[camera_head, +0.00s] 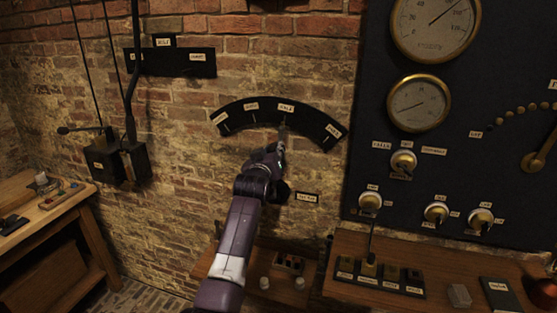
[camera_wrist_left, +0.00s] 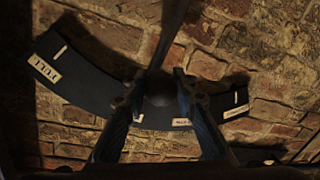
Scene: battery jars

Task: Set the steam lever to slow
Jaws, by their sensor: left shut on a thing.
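The steam lever's dark curved plate (camera_head: 268,105) is on the brick wall, with several small white labels along it. The label above the lever end looks like HALF (camera_head: 286,107); one toward the left looks like SLOW (camera_head: 251,106). The lever (camera_head: 285,127) points up close to the HALF label. My left gripper (camera_head: 279,148) is on the lever, just below the plate. In the left wrist view, its two fingers close around the lever's dark round knob (camera_wrist_left: 160,90). That view also shows the plate (camera_wrist_left: 95,92) behind, with FULL (camera_wrist_left: 43,68) at the left. My right gripper is out of view.
A dark panel (camera_head: 377,120) with gauges and knobs stands to the right. A wooden bench (camera_head: 330,301) with small items runs below it. Another bench (camera_head: 50,222) and a wall switch box (camera_head: 103,160) are at left.

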